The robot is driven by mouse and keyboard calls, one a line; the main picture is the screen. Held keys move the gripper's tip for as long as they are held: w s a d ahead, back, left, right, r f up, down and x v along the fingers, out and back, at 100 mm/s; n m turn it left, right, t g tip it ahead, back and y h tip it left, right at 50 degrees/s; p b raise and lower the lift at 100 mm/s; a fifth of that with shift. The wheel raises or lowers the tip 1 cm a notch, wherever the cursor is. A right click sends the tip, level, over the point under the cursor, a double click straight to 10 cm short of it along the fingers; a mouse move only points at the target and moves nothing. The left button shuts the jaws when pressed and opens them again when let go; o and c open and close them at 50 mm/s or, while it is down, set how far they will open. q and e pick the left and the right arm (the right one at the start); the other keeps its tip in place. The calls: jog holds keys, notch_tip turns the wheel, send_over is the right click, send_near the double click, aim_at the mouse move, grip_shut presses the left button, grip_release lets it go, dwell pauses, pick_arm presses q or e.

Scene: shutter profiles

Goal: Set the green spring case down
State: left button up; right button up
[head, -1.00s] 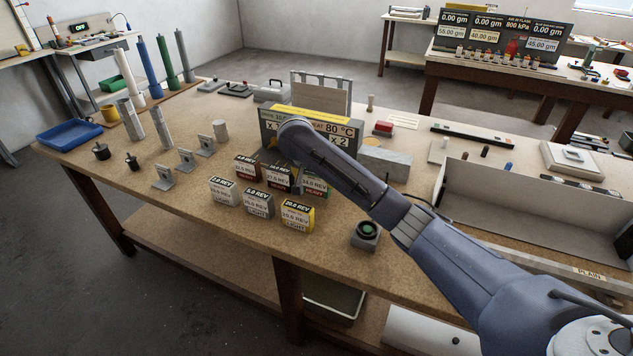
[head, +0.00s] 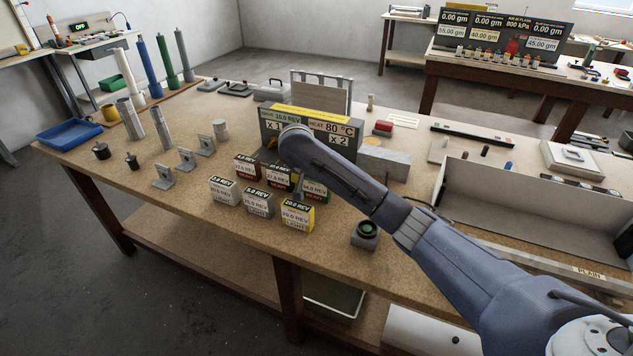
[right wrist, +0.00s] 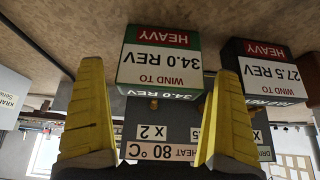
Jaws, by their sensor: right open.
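The green spring case (head: 316,188), labelled 34.0 REV HEAVY, stands on the bench at the right end of the back row of cases. My right arm partly covers it in the head view. In the right wrist view the green spring case (right wrist: 160,62) appears upside down, centred between the yellow fingers. My right gripper (right wrist: 160,72) is open, with a gap showing between each finger and the case. I cannot tell how far the tips reach along it. My left gripper is not in view.
A black case (right wrist: 265,72) labelled 27.5 REV stands close beside the green one. A front row of cases includes a yellow one (head: 298,215). A grey sign (head: 270,122) stands behind. A grey block with a green button (head: 366,232) is to the right.

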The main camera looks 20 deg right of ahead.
jog(key=v, duration=1.2)
dwell(0.5)
jog(key=shift+a+r, duration=0.1)
jog(key=shift+r, duration=0.05)
dwell(0.3)
